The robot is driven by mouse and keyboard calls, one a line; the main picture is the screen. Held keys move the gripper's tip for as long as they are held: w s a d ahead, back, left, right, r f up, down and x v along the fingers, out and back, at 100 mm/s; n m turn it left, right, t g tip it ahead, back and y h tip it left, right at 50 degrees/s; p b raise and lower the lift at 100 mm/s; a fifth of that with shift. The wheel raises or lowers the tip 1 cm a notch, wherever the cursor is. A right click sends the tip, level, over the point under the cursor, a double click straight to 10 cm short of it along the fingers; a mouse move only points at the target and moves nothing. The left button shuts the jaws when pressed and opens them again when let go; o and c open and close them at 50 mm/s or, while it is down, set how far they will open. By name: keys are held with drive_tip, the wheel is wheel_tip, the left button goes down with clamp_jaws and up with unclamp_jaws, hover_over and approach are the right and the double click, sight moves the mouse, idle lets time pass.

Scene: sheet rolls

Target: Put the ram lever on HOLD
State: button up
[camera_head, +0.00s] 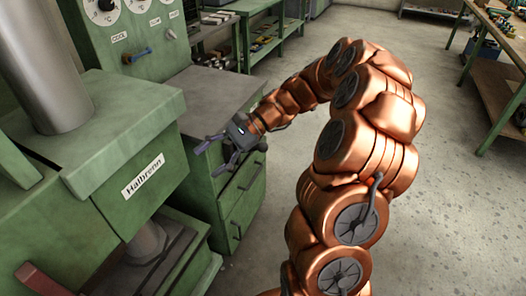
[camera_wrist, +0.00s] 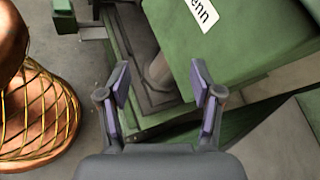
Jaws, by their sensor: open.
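The green press (camera_head: 125,150) with the "Halbrenn" plate stands at the left of the head view. A dark red bar (camera_head: 42,280) shows at the lower left edge. I cannot tell which of these is the ram lever, and no HOLD mark is readable. My gripper (camera_head: 210,160) is open and empty, right of the press and in front of the drawer cabinet. In the wrist view, its spread fingers (camera_wrist: 161,85) point toward the press's lower part.
A grey-topped green drawer cabinet (camera_head: 212,98) stands beside the press. The press's upper block (camera_wrist: 245,45) overhangs at the right of the wrist view. Green workbenches (camera_head: 270,25) stand behind, and a wooden-topped bench (camera_head: 497,70) at the right. The floor (camera_head: 455,215) at right is clear.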

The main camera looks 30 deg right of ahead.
drive_tip(key=w+d+f+m+t+y+b, duration=0.1)
drive_tip(key=w+d+f+m+t, duration=0.2)
drive_tip(key=d, duration=0.3)
drive_tip(key=w+d+f+m+t+y+b, duration=0.1)
drive_tip(key=w+d+f+m+t, duration=0.2)
drive_tip(key=d, duration=0.4)
drive_tip(key=m+t+h+b, duration=0.2)
drive_tip(key=m+t, duration=0.3)
drive_tip(key=m, duration=0.2)
approach(263, 145)
drive_tip(key=w+a+f, duration=0.1)
drive_tip(key=w+a, duration=0.1)
drive_tip(key=shift+t+h, duration=0.3)
drive_tip(key=shift+t, duration=0.1)
drive_tip(key=shift+f+x, duration=0.15)
drive_tip(key=shift+x, duration=1.65)
drive_tip(key=shift+f+x, duration=0.15)
drive_tip(key=shift+x, duration=1.65)
drive_tip(key=shift+w+d, duration=0.1)
clamp_jaws()
